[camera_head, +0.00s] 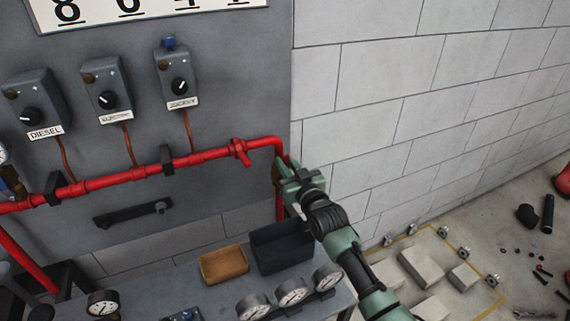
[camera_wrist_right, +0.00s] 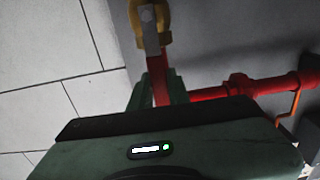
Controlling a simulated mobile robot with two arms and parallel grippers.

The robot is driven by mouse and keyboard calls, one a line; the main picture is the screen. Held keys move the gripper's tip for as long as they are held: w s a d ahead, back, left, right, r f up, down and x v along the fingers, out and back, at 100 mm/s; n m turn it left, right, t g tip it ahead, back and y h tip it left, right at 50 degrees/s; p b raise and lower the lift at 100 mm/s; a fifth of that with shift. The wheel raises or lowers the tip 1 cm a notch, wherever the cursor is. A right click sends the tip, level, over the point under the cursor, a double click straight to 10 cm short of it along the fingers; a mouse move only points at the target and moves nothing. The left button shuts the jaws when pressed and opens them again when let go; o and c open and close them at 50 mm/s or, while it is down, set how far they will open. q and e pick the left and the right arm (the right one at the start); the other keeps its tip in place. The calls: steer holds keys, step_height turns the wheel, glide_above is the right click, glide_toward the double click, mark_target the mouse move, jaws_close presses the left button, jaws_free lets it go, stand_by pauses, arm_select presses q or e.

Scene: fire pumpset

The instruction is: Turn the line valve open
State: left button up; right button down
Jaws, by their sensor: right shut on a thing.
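The line valve shows in the right wrist view as a brass-coloured body (camera_wrist_right: 137,22) with a grey lever that ends in a red part (camera_wrist_right: 158,84). My right gripper (camera_head: 286,172) is at the bend of the red pipe in the head view. Its two green fingers (camera_wrist_right: 158,92) lie on both sides of the red part and are shut on it. In the head view the gripper hides most of the valve; only a little brownish metal shows beside it. My left gripper is not in view.
The red pipe (camera_head: 205,157) runs along the grey panel, below several switch boxes. A bench (camera_head: 214,291) below holds an orange tray (camera_head: 224,265), a dark bin (camera_head: 281,247) and gauges. A block wall (camera_head: 420,100) stands to the right. Blocks and small parts lie on the floor.

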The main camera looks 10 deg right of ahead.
steer(key=shift+f, duration=0.25)
steer(key=c, duration=1.3)
jaws_free()
steer(key=shift+c, duration=0.2)
steer(key=shift+d+r, duration=0.1)
steer(key=shift+s, duration=0.1)
steer(key=b+v, duration=0.1)
steer(key=v, duration=0.6)
steer(key=shift+s, duration=0.3)
steer(key=shift+d, duration=0.1)
